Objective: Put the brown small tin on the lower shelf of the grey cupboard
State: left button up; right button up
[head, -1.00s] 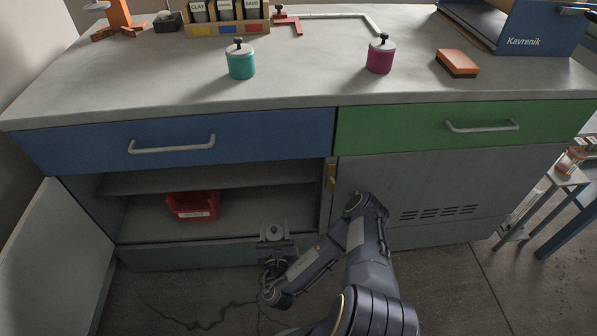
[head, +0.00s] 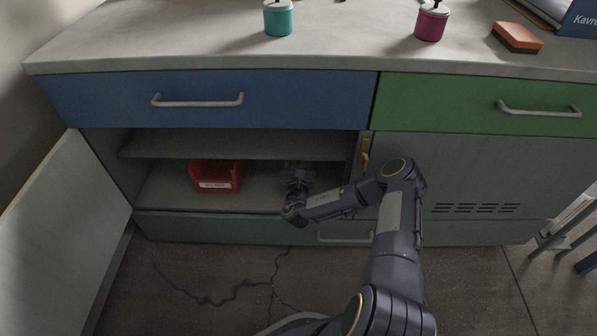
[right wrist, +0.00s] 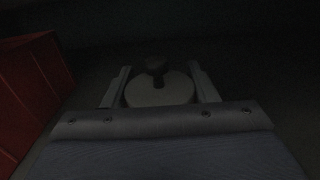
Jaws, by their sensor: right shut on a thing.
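The grey cupboard (head: 140,165) stands open under the blue drawer, its door swung out to the left. My right gripper (head: 298,172) is inside it, over the right part of the lower shelf (head: 255,200). In the right wrist view the right gripper (right wrist: 158,74) is shut on the small tin (right wrist: 160,92), seen from above with a pale lid and dark knob. The tin looks upright; its brown side is not visible in the dark. I cannot tell whether its base touches the shelf. My left gripper is not in view.
A red bin (head: 215,177) sits on the lower shelf, left of the gripper; the right wrist view shows it close by at left. An upper shelf (head: 235,145) lies above. A teal tin (head: 278,19) and a magenta tin (head: 431,24) stand on the bench top.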

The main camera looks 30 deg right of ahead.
notch_tip(320, 180, down, 4)
jog(key=shift+r+b, duration=0.15)
jog(key=shift+b, duration=1.05)
jog(key=shift+r, duration=0.15)
jog(key=shift+f, duration=0.2)
jog(key=o, duration=1.1)
jog(key=shift+c, duration=0.2)
jog(key=shift+r, duration=0.1)
jog(key=shift+s+a+r+p, duration=0.15)
jog(key=shift+s+a+p, duration=0.05)
jog(key=shift+s+p, duration=0.15)
jog(key=p+v, duration=0.4)
jog(key=v, duration=0.6)
jog(key=shift+s+a, duration=0.2)
jog(key=shift+a, duration=0.05)
jog(key=shift+s+a+p, duration=0.15)
jog(key=shift+s+p, duration=0.15)
jog(key=shift+s, duration=0.05)
